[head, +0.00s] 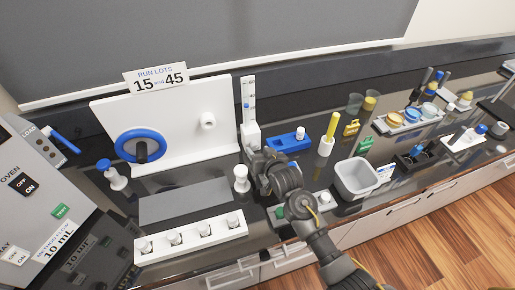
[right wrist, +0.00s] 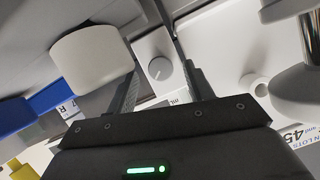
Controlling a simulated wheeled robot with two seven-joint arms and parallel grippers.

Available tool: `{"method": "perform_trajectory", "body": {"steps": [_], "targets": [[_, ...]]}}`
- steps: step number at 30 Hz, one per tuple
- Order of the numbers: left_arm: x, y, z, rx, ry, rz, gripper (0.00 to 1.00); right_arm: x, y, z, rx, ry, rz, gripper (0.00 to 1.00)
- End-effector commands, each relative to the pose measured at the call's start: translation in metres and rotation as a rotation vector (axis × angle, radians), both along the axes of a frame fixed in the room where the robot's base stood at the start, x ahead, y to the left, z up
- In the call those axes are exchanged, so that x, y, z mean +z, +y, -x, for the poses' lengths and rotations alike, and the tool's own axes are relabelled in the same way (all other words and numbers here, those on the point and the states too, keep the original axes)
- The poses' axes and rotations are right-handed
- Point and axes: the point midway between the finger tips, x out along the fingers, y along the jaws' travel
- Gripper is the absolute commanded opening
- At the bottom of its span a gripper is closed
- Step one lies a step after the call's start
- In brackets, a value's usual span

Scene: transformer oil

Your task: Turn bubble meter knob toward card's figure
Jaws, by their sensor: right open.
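The bubble meter (head: 248,102) is a tall white column with a scale and a blue mark, behind my right gripper in the head view. A round grey knob (right wrist: 153,60) with a pointer line shows in the right wrist view on a white face. My right gripper (right wrist: 158,78) is open, with its fingers on either side of the knob's near side; I cannot tell whether they touch it. In the head view the right gripper (head: 264,160) hides the foot of the meter. My left gripper is out of view.
A white panel (head: 190,100) with a blue wheel (head: 140,146) stands at left, under a card (head: 157,77) reading 15 and 45. A blue block (head: 289,142) and a grey tub (head: 357,178) sit right of the gripper. A white stopper-like piece (head: 241,179) stands close at left.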

Motion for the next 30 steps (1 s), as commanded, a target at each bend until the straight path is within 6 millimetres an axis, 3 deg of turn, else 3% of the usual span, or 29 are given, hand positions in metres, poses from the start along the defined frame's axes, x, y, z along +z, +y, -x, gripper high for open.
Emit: {"method": "perform_trajectory", "body": {"steps": [6, 15, 25, 30], "targets": [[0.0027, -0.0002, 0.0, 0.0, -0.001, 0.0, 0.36, -0.005, 0.0054, -0.0124, 0.0, 0.0, 0.0, 0.52], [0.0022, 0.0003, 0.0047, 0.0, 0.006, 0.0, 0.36, -0.006, 0.006, -0.0134, 0.0, 0.0, 0.0, 0.52], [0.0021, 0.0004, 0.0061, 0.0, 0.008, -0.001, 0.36, -0.006, 0.006, -0.0132, 0.0, 0.0, 0.0, 0.09], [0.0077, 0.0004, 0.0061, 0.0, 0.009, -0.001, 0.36, -0.0037, 0.0075, -0.0131, 0.002, -0.017, 0.051, 0.07]]}}
